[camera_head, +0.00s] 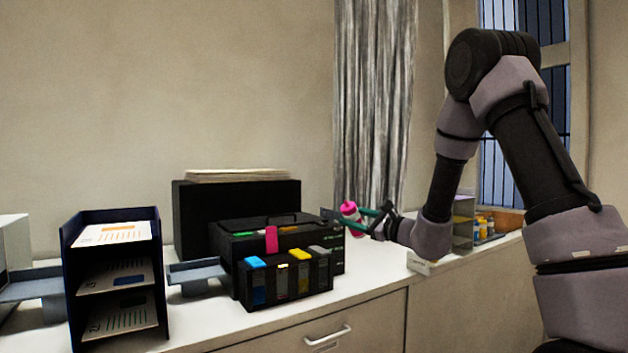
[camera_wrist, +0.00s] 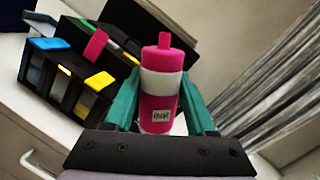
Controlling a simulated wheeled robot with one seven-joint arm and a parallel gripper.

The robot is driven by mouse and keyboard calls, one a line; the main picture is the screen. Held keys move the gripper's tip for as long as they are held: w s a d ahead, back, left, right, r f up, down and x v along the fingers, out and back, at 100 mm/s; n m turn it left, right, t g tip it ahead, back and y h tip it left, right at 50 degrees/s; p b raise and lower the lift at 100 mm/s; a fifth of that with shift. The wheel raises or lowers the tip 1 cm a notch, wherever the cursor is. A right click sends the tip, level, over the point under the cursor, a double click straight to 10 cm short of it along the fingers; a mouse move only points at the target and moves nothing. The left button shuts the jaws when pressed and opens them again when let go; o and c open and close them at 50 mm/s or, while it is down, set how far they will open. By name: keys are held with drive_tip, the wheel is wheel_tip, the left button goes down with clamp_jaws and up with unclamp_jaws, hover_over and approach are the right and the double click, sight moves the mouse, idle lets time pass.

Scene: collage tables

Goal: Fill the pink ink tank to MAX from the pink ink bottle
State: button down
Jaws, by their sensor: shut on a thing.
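The pink ink bottle (camera_head: 349,209), with a white band and a label reading INK, is held in my gripper (camera_head: 361,216), to the right of the printer (camera_head: 295,238) and above the counter. In the wrist view the bottle (camera_wrist: 162,60) stands between the two teal fingers of my gripper (camera_wrist: 160,100), its narrow pink tip pointing away. In the head view it leans. The pink ink tank is in the printer's front block between blue and yellow; its pink lid (camera_head: 271,239) stands raised, and this lid (camera_wrist: 95,45) also shows in the wrist view. The ink level and MAX mark are not readable.
Blue (camera_head: 255,262) and yellow (camera_head: 300,254) lids lie closed beside the pink one. A dark paper rack (camera_head: 66,265) stands left of the printer. Several bottles (camera_head: 486,225) stand at the back right. The counter front (camera_head: 350,300) is clear.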

drive_tip(key=s+a+r+m+g+y, duration=0.3)
drive_tip(key=s+a+r+g, duration=0.1)
drive_tip(key=a+r, duration=0.6)
drive_tip(key=shift+s+a+r+y, duration=0.3)
drive_tip(key=shift+a+r, duration=0.1)
drive_tip(key=shift+r, duration=0.2)
